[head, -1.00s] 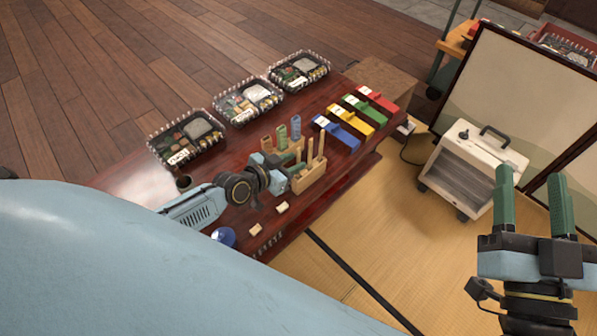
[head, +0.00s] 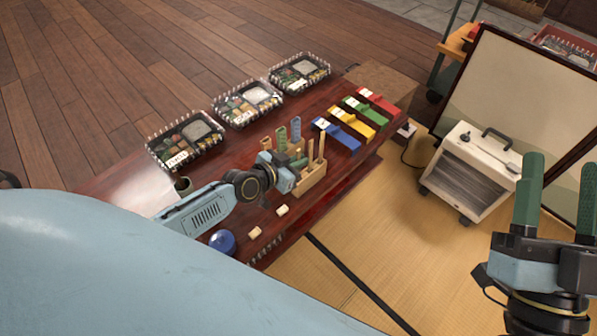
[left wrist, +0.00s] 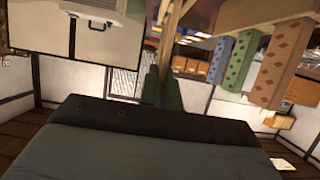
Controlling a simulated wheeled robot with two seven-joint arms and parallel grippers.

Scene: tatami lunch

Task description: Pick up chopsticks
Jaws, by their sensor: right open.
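Thin wooden sticks, which look like the chopsticks (head: 322,146), stand upright in a light wooden holder (head: 313,180) on the dark red table (head: 345,172). My right gripper (head: 557,195) is open and empty, off to the right above the tatami.
Patterned green and blue upright pieces (head: 281,137) stand beside the holder. Several lidded lunch boxes (head: 247,103) line the far edge. Coloured blocks (head: 337,134) lie at right. Two small pale pieces (head: 281,210) and a blue round item (head: 222,241) are in front. A heater (head: 470,172) stands on the tatami.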

